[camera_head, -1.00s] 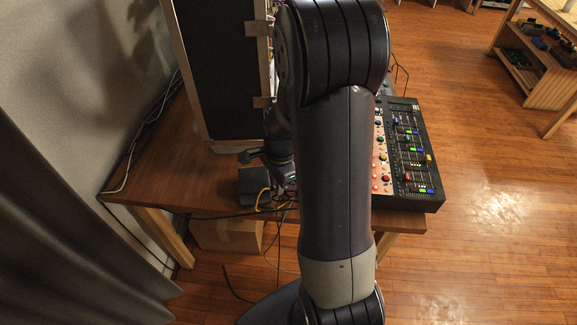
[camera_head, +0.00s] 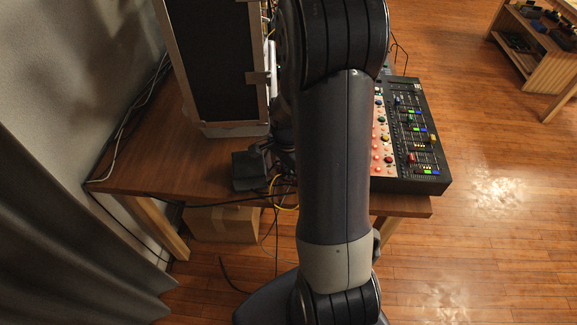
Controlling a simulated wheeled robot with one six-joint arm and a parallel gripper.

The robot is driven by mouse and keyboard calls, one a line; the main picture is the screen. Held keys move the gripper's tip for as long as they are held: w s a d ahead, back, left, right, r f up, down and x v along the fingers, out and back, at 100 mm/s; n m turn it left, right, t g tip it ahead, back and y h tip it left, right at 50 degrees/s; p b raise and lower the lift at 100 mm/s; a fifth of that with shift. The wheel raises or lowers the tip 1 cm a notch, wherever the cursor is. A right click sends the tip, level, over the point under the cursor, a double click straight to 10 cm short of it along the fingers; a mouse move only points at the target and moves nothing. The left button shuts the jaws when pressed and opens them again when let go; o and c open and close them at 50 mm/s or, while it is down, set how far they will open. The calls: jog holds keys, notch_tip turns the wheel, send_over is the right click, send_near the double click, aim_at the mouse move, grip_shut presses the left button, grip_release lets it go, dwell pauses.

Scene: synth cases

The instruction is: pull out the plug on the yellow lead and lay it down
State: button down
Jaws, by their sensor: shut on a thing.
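A small black box (camera_head: 246,173) sits near the front edge of the wooden table, left of my arm. My gripper (camera_head: 266,155) is at the box's right upper side, largely hidden behind my arm. It is shut on the plug of the yellow lead, though the jaws and the plug itself are too dark and small to make out. The yellow lead (camera_head: 285,208) curves in a loop just right of the box, at the table's front edge, and part of it runs behind my arm. Whether the plug is clear of its socket cannot be seen.
Dark cables hang over the table's front edge (camera_head: 225,199). A tall black-panelled case (camera_head: 210,65) stands behind the box. A mixer with coloured knobs (camera_head: 412,140) stands at the right. A cardboard box (camera_head: 222,224) is underneath. Bare tabletop lies left of the black box.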

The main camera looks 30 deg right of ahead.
jog(key=shift+f, duration=0.15)
jog(key=c, duration=1.4)
grip_release()
jog(key=shift+o, duration=0.2)
notch_tip(320, 180, up, 11)
jog(key=p, duration=0.1)
jog(key=shift+a+f, duration=0.1)
